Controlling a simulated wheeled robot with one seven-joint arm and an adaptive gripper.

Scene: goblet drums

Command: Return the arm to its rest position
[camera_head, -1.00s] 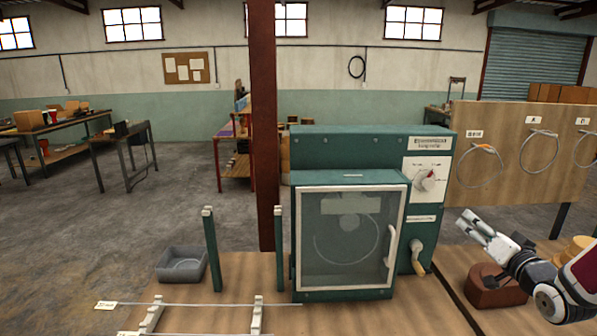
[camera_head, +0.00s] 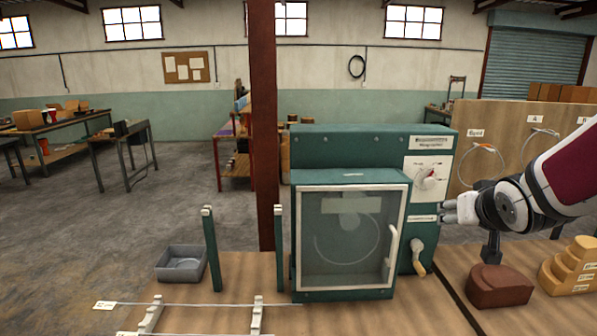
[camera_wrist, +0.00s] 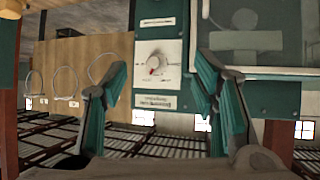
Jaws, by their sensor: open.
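My gripper (camera_head: 448,211) is at the right in the head view, with my forearm coming in from the upper right. Its fingers point left towards the green machine's control panel. In the wrist view, which looks upside down, my gripper (camera_wrist: 163,75) has its two fingers spread apart with nothing between them. The green machine (camera_head: 372,146) stands on the bench, with its glass door (camera_head: 345,240) shut. Its dial (camera_head: 428,179) shows above my gripper; the dial also shows between the fingers in the wrist view (camera_wrist: 155,63). I cannot tell the gap to the panel.
A reddish-brown block (camera_head: 498,288) and stepped wooden blocks (camera_head: 570,270) stand below my arm on the right. A board with wire rings (camera_head: 500,130) stands behind it. A grey tray (camera_head: 182,262), green posts (camera_head: 212,250) and a thin rod (camera_head: 205,304) are at left.

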